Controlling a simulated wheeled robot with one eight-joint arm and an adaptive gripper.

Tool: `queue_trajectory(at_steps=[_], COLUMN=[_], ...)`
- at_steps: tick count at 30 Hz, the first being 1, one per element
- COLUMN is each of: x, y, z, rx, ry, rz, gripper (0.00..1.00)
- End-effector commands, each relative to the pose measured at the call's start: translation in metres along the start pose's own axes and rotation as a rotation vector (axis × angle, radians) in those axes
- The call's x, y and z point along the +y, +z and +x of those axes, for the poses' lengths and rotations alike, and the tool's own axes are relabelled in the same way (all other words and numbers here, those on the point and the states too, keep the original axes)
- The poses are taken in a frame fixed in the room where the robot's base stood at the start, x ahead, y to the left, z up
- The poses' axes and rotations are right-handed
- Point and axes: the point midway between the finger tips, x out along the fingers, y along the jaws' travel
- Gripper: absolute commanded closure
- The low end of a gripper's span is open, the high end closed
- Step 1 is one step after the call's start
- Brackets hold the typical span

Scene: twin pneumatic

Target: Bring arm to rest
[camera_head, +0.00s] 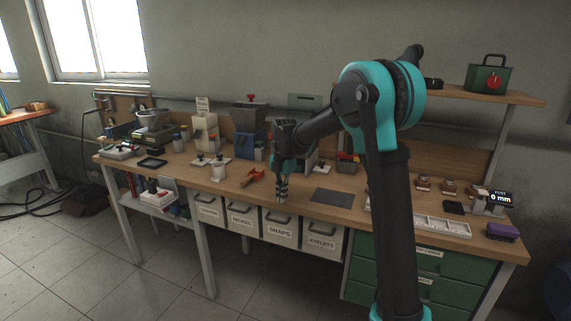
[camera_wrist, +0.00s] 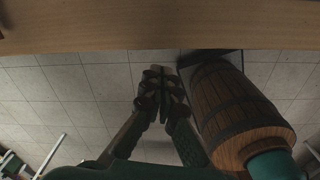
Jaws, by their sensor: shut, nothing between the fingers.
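My arm rises from the lower right of the head view, bends at a teal elbow and reaches left over the workbench (camera_head: 318,211). My gripper (camera_head: 282,198) points down near the bench's front edge, above the row of labelled bins. In the wrist view my gripper (camera_wrist: 162,72) is shut, its fingers together with nothing between them. The bench edge (camera_wrist: 150,35) crosses the top of that view, with tiled floor below. I cannot tell the exact height of the fingertips over the bench.
Red-handled pliers (camera_head: 254,177) lie left of my gripper; a dark mat (camera_head: 332,197) lies right of it. Presses, including a blue one (camera_head: 247,140), stand at the back. A white tray (camera_head: 440,225) is at right. The wrist view shows a wooden barrel (camera_wrist: 235,110) at right.

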Motion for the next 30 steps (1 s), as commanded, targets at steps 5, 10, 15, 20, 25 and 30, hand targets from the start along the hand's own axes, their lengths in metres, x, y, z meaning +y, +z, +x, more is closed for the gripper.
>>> queue_trajectory(at_steps=[5, 10, 15, 20, 25, 30], x=[-0.077, -0.148, -0.217, -0.278, -0.328, -0.355], y=[0.000, -0.011, -0.030, -0.056, -0.083, -0.100], z=[-0.003, 0.004, 0.019, 0.040, 0.066, 0.083], rx=[-0.039, -0.058, -0.050, -0.015, 0.046, 0.099], ry=[0.068, 0.149, 0.246, 0.349, 0.455, 0.521], rz=[0.465, 0.929, 1.390, 1.818, 2.205, 2.432], gripper=[1.00, 1.00, 1.00, 1.00, 1.00, 1.00])
